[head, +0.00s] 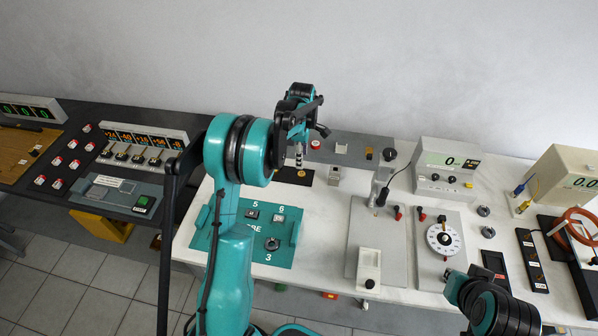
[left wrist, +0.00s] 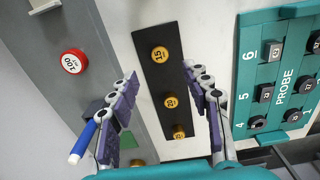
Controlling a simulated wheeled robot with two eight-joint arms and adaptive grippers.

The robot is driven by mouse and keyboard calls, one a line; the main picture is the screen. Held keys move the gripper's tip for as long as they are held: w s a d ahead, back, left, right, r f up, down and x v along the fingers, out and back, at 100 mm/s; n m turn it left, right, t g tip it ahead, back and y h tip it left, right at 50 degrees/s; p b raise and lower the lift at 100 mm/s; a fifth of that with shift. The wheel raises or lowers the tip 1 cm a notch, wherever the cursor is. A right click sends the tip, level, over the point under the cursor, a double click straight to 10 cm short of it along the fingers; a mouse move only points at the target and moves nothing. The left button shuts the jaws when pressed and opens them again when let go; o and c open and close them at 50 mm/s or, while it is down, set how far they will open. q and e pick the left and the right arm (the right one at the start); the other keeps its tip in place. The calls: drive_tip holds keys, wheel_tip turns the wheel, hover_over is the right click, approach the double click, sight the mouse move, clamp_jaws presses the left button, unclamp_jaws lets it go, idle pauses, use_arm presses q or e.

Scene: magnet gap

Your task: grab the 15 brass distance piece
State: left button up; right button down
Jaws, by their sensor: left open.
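The brass distance piece marked 15 (left wrist: 160,54) is a small round brass disc on a black strip (left wrist: 147,35), in the left wrist view. A brass piece marked 20 (left wrist: 170,102) and another brass piece (left wrist: 179,132) lie along the same strip. My left gripper (left wrist: 161,76) is open and empty, its purple-padded fingers on either side of the strip. The 15 piece appears just beyond the fingertips, between their lines. In the head view my left gripper (head: 299,162) hangs above the strip (head: 293,177), partly hiding it.
The teal probe panel (left wrist: 262,75) lies right of the strip. A grey panel on the left carries a red-rimmed 100 button (left wrist: 74,62) and a blue-handled part (left wrist: 83,141). In the head view, a grey plate with a white block (head: 369,263) stands right.

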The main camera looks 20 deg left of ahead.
sight(300, 174)
use_arm(q)
wheel_tip(300, 174, down, 3)
drive_tip(key=shift+w+r+b, duration=0.1)
drive_tip(key=shift+b, duration=0.3)
drive_tip(key=f, duration=0.1)
drive_tip(key=f+b, duration=0.1)
drive_tip(key=f, duration=0.1)
drive_tip(key=f+b, duration=0.1)
drive_tip(key=f, duration=0.1)
drive_tip(key=shift+a+f, duration=0.25)
drive_tip(key=shift+r, duration=0.1)
clamp_jaws()
